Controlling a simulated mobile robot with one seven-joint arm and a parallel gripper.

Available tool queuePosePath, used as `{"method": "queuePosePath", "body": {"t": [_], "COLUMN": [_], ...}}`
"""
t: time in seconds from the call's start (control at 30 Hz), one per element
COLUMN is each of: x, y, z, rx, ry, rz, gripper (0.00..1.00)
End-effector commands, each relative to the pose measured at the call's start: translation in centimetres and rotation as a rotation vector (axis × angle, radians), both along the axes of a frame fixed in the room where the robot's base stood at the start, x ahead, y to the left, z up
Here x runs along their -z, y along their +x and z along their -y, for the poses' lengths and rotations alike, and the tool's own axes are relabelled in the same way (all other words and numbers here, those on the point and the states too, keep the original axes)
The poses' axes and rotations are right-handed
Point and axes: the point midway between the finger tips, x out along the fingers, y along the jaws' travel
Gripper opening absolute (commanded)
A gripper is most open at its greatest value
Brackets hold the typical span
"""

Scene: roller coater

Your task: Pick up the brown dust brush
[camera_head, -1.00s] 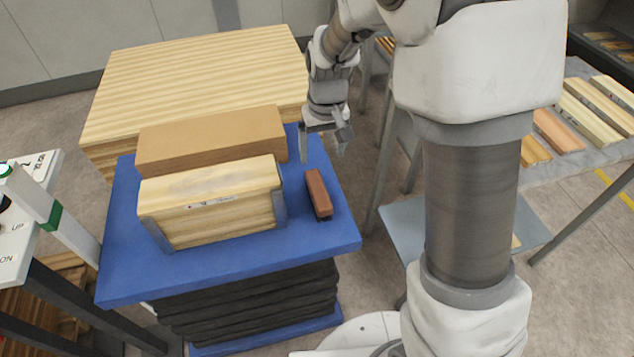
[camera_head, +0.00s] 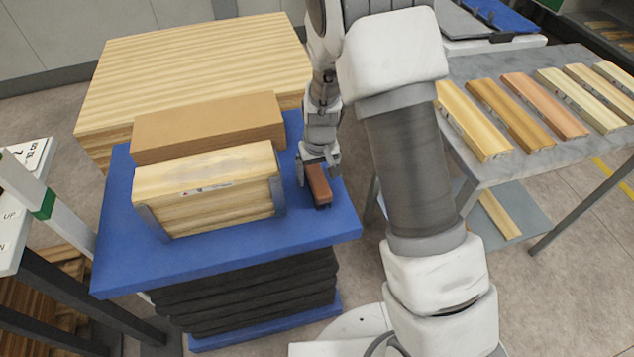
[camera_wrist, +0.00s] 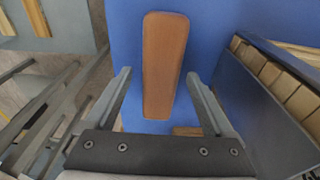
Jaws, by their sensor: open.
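The brown dust brush (camera_head: 318,185) lies on the blue lift table (camera_head: 240,247), to the right of a wooden box. My gripper (camera_head: 319,170) is just above the brush's far end in the head view. In the wrist view the brush (camera_wrist: 164,62) runs lengthwise away from my gripper (camera_wrist: 158,80), and its near part lies between the two open fingers. The fingers stand apart from the brush on both sides, and nothing is held. The bristles are mostly hidden under the brown top.
The wooden box (camera_head: 205,190) with grey corner strips stands close left of the brush. A brown block (camera_head: 210,132) is behind it, and a large wooden stack (camera_head: 190,65) is farther back. A grey table (camera_head: 530,145) with several wood strips stands at right.

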Motion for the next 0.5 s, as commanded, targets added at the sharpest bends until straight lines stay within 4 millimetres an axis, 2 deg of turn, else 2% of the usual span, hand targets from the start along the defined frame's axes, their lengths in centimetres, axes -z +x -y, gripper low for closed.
{"method": "queuePosePath", "body": {"t": [0.27,0.5], "x": [0.41,0.39], "y": [0.08,0.06], "z": [-0.03,-0.02], "rx": [0.000,0.000], "ry": [0.000,0.000], "rz": [0.001,0.001], "gripper": [0.88,0.46]}}
